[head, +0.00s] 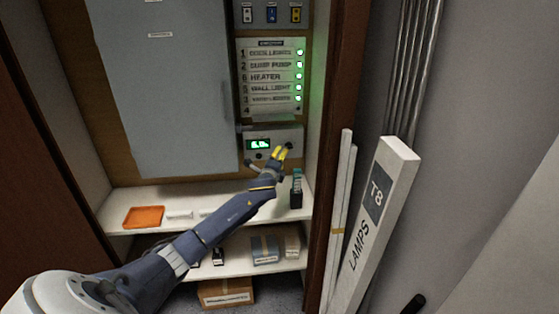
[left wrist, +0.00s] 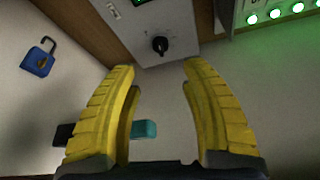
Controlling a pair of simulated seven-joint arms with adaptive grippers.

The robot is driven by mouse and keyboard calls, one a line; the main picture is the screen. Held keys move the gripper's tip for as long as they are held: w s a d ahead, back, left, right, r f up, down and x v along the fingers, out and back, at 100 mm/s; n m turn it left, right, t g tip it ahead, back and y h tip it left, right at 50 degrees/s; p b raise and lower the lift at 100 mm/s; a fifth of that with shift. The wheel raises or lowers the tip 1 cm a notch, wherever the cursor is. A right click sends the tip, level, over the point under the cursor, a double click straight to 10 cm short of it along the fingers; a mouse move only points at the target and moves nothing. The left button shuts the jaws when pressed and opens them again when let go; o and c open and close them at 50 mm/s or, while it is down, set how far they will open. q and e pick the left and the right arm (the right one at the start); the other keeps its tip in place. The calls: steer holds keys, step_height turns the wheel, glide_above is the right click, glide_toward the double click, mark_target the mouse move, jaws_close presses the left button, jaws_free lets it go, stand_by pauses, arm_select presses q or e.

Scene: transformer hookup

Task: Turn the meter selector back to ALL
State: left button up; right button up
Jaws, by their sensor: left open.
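The meter (head: 259,143) is a pale panel with a green lit display, low on the cabinet's back wall. Its selector is a black round knob (left wrist: 160,45) with a light mark, seen in the left wrist view just beyond my fingertips. I cannot read its position labels. My left gripper (head: 282,153) has yellow fingers and is in front of the meter's right part. In the left wrist view the left gripper (left wrist: 158,68) is open and empty, its fingers apart on either side below the knob, not touching it. My right gripper is not in view.
A labelled panel with several green lights (head: 300,76) sits above the meter. A blue padlock (left wrist: 38,58) shows at left. A T8 lamps box (head: 372,220) leans at right.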

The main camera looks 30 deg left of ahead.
mark_target(291, 147)
arm_select(q)
steer(key=shift+o, duration=0.3)
steer(key=shift+s+d, duration=0.1)
steer(key=s+d, duration=0.3)
steer(key=shift+n, duration=0.4)
steer(key=x, duration=1.7)
steer(key=shift+o, duration=0.2)
jaws_close()
